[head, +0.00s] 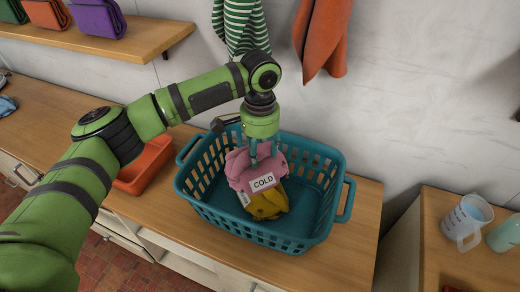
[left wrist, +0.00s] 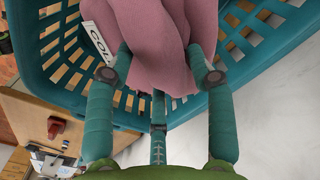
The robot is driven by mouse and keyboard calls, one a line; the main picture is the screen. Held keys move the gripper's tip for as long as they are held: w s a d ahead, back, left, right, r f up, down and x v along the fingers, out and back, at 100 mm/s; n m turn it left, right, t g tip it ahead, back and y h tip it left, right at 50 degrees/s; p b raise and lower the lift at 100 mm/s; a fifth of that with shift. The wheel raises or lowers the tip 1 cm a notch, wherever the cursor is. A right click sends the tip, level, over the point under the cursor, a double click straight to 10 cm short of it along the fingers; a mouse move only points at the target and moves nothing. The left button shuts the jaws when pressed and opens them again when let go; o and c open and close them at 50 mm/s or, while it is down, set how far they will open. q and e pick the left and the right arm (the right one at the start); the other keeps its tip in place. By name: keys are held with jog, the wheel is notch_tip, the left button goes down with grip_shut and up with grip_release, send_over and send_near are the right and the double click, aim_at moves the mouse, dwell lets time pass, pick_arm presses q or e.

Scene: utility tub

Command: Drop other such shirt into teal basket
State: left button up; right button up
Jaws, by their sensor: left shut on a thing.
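A pink shirt (head: 240,166) with a white label reading "COLD" hangs from my left gripper (head: 258,150) over the inside of the teal basket (head: 239,223). The gripper's fingers are shut on the pink shirt, which also shows in the left wrist view (left wrist: 165,40). A mustard-yellow cloth (head: 267,203) lies in the basket below the pink shirt, partly hidden by it. I cannot tell whether the pink shirt touches it. My right gripper is in neither view.
An orange tub (head: 147,165) stands left of the basket on the wooden counter (head: 341,251). A striped green cloth (head: 240,25) and a rust-coloured cloth (head: 322,40) hang on the wall behind. A measuring jug (head: 464,220) stands on a separate counter at right.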

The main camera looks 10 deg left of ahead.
pick_arm(q)
jog(key=shift+s, duration=0.1)
jog(key=o, duration=1.5)
jog(key=shift+c, duration=0.2)
jog(key=shift+o, duration=0.4)
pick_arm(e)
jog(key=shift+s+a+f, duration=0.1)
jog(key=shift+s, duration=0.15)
pick_arm(q)
notch_tip(320, 180, up, 12)
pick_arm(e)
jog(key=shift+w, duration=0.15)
